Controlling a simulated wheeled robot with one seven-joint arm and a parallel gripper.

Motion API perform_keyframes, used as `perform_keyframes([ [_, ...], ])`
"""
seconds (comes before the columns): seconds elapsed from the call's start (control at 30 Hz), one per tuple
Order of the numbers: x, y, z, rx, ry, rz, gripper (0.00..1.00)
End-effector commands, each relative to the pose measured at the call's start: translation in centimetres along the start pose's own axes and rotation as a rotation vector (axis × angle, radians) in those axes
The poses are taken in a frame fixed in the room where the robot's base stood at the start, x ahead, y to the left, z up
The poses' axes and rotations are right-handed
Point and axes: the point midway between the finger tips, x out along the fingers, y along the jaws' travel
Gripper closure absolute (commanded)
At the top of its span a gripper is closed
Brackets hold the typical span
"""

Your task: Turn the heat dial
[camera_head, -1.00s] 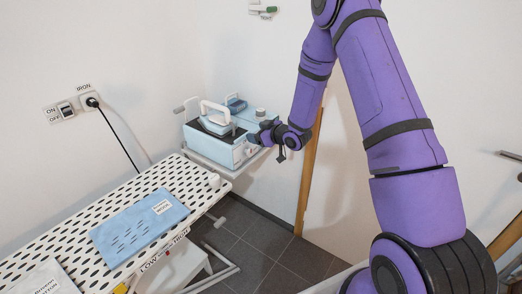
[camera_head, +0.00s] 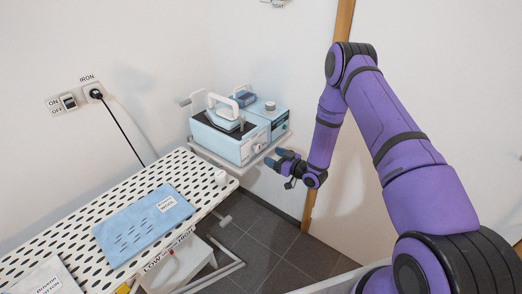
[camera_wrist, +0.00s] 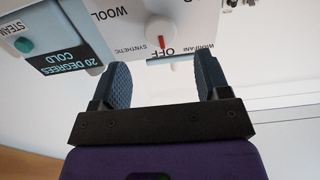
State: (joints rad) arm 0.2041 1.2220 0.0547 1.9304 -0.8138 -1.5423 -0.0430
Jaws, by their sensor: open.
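The heat dial (camera_wrist: 160,30) is a round white knob with a red pointer, on the station's light front panel. It shows at the top of the wrist view. The red pointer lies at the OFF label; WOOL and SYNTHETIC labels are around it. A dark display (camera_wrist: 66,60) beside it reads 20 DEGREES COLD. My gripper (camera_wrist: 162,72) is open and empty, its two fingers apart on either side of the dial's line but short of it, not touching.
The iron (camera_head: 226,113) rests on top of the station. A perforated ironing board (camera_head: 150,183) with a blue cloth (camera_head: 145,222) stands at left. A wall switch (camera_head: 69,101) and plugged socket (camera_head: 95,92) are on the left wall. A wooden post (camera_head: 309,212) stands behind my arm.

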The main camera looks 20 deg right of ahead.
Motion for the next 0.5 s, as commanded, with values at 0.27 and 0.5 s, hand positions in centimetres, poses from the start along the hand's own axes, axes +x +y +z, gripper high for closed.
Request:
perform_keyframes([
  [0.27, 4.8, 0.0, 0.0, -0.002, 0.001, 0.000, 0.31],
  [0.5, 6.9, 0.1, 0.0, -0.002, 0.000, 0.002, 0.31],
])
